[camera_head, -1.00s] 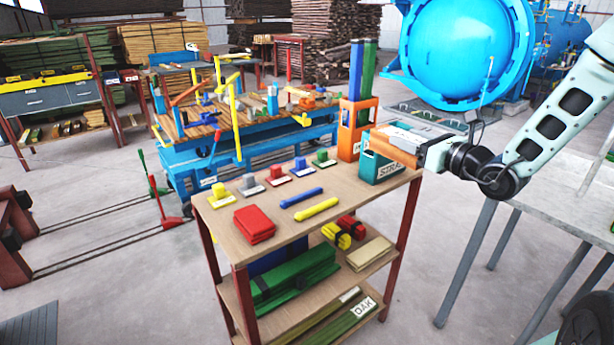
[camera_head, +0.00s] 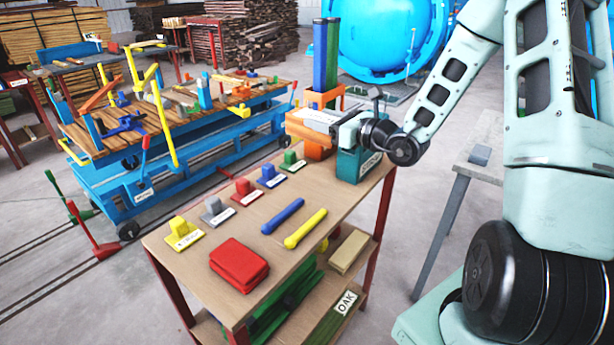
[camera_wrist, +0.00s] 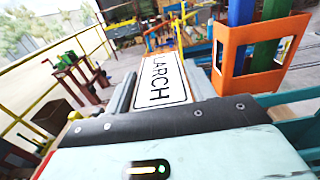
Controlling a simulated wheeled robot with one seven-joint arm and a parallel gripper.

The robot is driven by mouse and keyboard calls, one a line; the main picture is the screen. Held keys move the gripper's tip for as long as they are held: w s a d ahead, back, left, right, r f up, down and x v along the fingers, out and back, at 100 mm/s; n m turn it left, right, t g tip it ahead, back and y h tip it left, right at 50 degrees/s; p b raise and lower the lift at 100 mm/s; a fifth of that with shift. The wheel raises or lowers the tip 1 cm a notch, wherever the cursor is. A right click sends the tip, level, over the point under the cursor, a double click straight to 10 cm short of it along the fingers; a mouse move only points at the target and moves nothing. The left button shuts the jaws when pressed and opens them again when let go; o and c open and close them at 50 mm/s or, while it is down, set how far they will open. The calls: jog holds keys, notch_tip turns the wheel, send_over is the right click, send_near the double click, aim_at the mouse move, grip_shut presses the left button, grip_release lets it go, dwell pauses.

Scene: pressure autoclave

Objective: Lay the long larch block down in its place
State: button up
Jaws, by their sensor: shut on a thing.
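The larch block (camera_head: 300,130) is orange-brown wood with a white label on top. My gripper (camera_head: 335,126) is shut on it and holds it above the far end of the brown shelf table (camera_head: 260,215). In the wrist view the block's label (camera_wrist: 162,82) reads LARCH, and the block points away from me between the fingers (camera_wrist: 160,92). The blue trolley (camera_head: 150,185) stands left of the shelf table, with a slatted wooden top (camera_head: 110,150) carrying clamps and coloured posts. The block's exact place cannot be told from these views.
An orange holder (camera_head: 318,150) with blue and green upright bars (camera_head: 326,55) stands close to the block. A teal box (camera_head: 352,165) is beneath my gripper. Several labelled coloured pieces, a red stack (camera_head: 239,263) and two rods lie on the shelf table. The blue autoclave (camera_head: 385,35) is behind.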

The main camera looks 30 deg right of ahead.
notch_tip(320, 180, down, 15)
jog(key=shift+r, duration=0.15)
dwell(0.4)
jog(key=shift+f, duration=0.2)
jog(key=o, duration=1.2)
jog(key=shift+c, duration=0.2)
